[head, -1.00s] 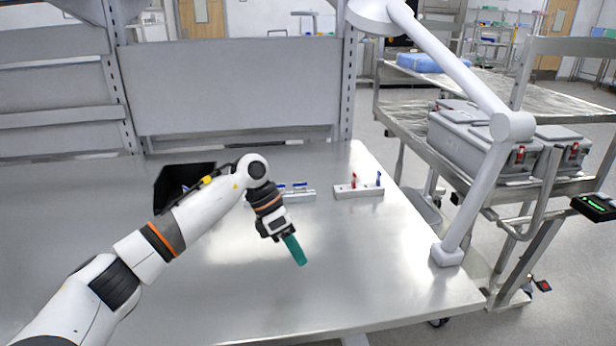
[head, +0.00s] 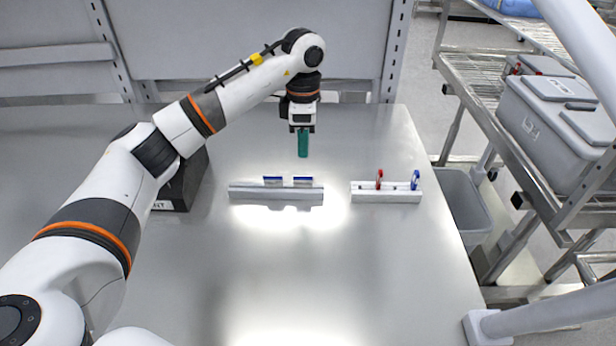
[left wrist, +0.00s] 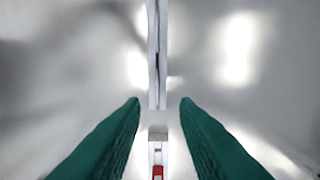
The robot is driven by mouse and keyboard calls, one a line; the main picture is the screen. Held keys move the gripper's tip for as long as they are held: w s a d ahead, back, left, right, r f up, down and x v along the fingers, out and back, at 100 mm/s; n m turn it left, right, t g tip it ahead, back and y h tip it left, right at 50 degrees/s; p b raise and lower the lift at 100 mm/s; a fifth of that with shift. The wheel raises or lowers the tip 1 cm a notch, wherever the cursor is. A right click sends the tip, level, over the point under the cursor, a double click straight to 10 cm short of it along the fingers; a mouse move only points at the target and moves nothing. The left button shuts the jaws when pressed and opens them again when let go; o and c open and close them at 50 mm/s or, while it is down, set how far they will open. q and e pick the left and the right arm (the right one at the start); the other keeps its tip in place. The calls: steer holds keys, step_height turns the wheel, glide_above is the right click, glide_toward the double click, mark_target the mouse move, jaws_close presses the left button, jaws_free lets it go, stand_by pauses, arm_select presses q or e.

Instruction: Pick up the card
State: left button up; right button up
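No thing is clearly recognisable as the card. Two thin upright pieces with blue tops, a left one (head: 273,181) and a right one (head: 303,181), stand at a long grey holder (head: 275,194); they may be cards, but are too small to tell. My left gripper (head: 303,155) points down above the table, just beyond the holder in the head view. In the left wrist view its two green fingers (left wrist: 160,103) are apart with nothing between them. A narrow grey strip (left wrist: 157,55) runs up the middle there. My right gripper is not in view.
A second pale block (head: 386,193) with a red clip (head: 379,179) and a blue clip (head: 415,179) stands to the right. A dark bin (head: 183,188) is partly hidden behind my left arm. The front of the metal table (head: 330,270) is clear.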

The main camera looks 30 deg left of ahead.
mark_target(303, 186)
arm_select(q)
steer(key=f+p, duration=0.1)
steer(key=f, duration=0.4)
steer(key=f+p, duration=0.1)
steer(key=f, duration=0.2)
steer(key=shift+s+f+p, duration=0.1)
steer(key=shift+s+p, duration=0.15)
steer(key=shift+p, duration=0.1)
steer(key=shift+f, duration=0.4)
steer(key=shift+c, duration=0.6)
jaws_close()
